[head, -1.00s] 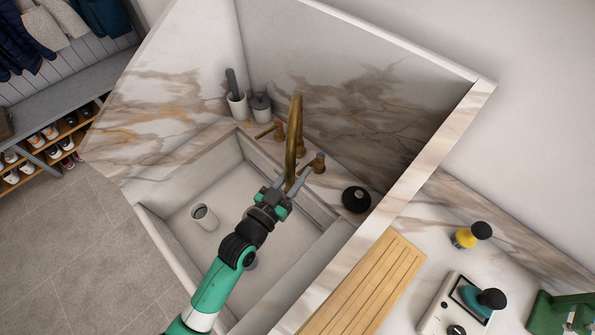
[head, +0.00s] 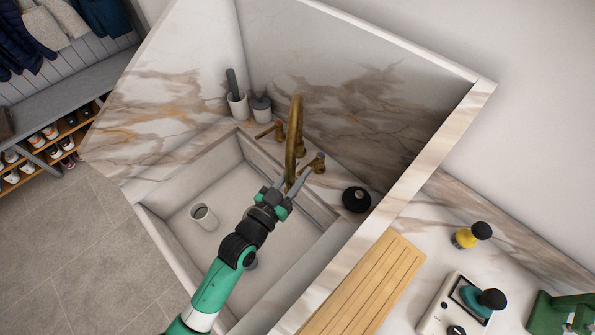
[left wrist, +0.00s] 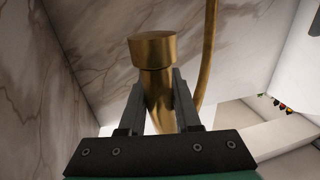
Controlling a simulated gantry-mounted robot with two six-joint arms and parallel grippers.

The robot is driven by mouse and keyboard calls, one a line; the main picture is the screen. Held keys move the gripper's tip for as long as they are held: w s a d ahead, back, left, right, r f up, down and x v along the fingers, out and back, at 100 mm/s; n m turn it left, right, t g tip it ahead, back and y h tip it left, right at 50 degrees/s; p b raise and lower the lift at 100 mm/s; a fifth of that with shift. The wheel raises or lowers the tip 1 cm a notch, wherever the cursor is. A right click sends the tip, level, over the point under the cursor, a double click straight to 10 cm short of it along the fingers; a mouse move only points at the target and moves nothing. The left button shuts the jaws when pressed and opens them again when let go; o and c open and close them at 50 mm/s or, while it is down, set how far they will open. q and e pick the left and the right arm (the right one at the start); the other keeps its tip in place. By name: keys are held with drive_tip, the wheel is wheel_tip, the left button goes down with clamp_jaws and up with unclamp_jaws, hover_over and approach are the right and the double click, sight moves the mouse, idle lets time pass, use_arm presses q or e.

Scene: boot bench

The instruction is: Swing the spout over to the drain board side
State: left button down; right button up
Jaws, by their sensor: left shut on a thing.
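The brass spout (head: 295,130) is a tall gooseneck at the back of the stone sink (head: 178,189). Its free end hangs over the basin. My left gripper (head: 290,182) is shut on the spout's downturned end, with a finger on each side of it. In the left wrist view the brass end of the spout (left wrist: 153,52) stands between the two fingers, and the thinner neck rises behind it. The wooden drain board (head: 365,285) lies on the counter to the right of the sink wall. My right gripper is not in view.
Two brass tap handles (head: 316,162) flank the spout base. A white cup (head: 203,216) is in the basin. A marble wall separates basin and drain board.

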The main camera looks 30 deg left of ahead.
use_arm(q)
drive_tip(key=shift+f, duration=0.2)
drive_tip(key=c, duration=0.6)
unclamp_jaws()
drive_tip(key=shift+a+r, duration=0.1)
drive_tip(key=shift+r, duration=0.05)
drive_tip(key=s, duration=0.4)
drive_tip(key=s+b, duration=0.1)
drive_tip(key=s, duration=0.6)
drive_tip(key=shift+s+a, duration=0.3)
drive_tip(key=shift+a, duration=0.05)
